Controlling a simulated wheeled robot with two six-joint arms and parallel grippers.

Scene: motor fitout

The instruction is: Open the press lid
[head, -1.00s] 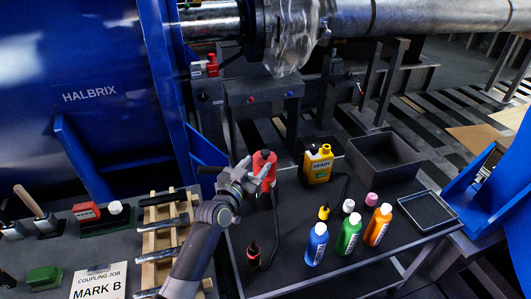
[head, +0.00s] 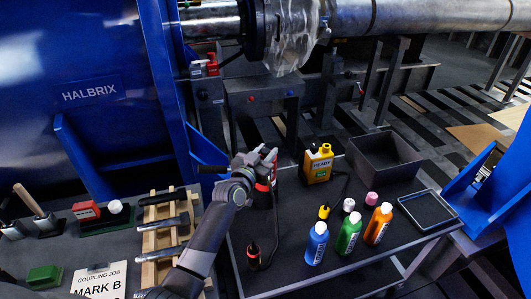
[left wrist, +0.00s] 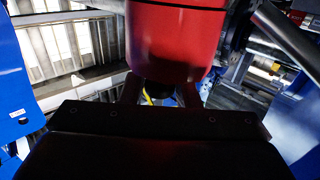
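The red press-like tool (head: 263,186) stands at the back left of the dark table, with a black bar (head: 211,169) sticking out to its left. I cannot make out a separate lid, as my gripper covers the tool's top. My left gripper (head: 269,157) is at the tool's upper part. In the left wrist view the red body (left wrist: 175,40) fills the upper middle, right before the fingers (left wrist: 160,92). The fingers look spread, with a dark part and small gaps between them. I cannot tell if they touch it. My right gripper is out of view.
A yellow device (head: 318,165) marked READY and a dark open bin (head: 383,162) stand to the right. Blue (head: 316,244), green (head: 349,234) and orange (head: 378,224) bottles stand in front. A wooden tool rack (head: 163,235) is to the left.

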